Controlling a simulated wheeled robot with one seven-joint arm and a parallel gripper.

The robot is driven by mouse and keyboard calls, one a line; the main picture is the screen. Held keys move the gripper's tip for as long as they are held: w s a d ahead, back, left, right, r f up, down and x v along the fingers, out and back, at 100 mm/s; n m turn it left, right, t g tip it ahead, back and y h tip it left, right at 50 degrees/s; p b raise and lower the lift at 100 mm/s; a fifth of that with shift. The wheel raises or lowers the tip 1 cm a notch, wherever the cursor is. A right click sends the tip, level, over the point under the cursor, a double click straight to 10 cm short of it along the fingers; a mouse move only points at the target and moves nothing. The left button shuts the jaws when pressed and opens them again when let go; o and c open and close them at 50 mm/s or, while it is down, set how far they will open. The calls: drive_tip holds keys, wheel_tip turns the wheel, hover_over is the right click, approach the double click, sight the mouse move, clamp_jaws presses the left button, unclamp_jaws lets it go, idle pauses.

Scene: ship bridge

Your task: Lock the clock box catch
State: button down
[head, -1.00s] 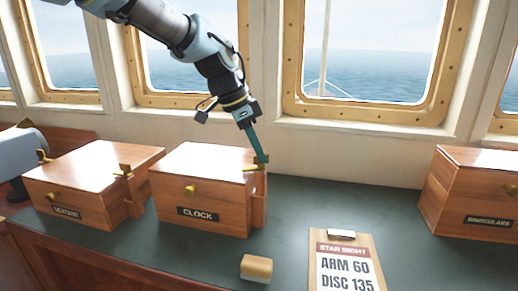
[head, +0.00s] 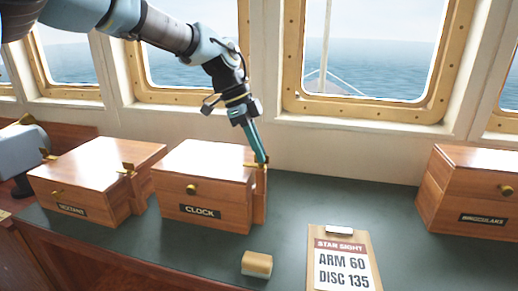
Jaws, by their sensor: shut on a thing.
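The clock box (head: 204,184) is a wooden box with a "CLOCK" label and a brass knob, standing on the dark green counter with its lid down. Its brass catch (head: 250,164) is at the right end, above a wooden block on the box's side. My gripper (head: 262,160) reaches down from the upper left, with its teal fingers at the catch. The fingers are shut on the catch, and they hide part of it.
The sextant box (head: 97,180) stands close on the left, with its own brass catch. A small wooden block (head: 257,264) and a "STAR SIGHT" clipboard (head: 342,262) lie in front. The binoculars box (head: 465,192) stands at the right. The counter between is clear.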

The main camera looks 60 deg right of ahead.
sight(243, 167)
drive_tip(key=c, duration=1)
unclamp_jaws()
drive_tip(key=b+v, duration=0.2)
drive_tip(key=v, duration=0.8)
drive_tip(key=shift+r+b, duration=0.35)
drive_tip(key=shift+r, duration=0.05)
drive_tip(key=shift+w, duration=0.15)
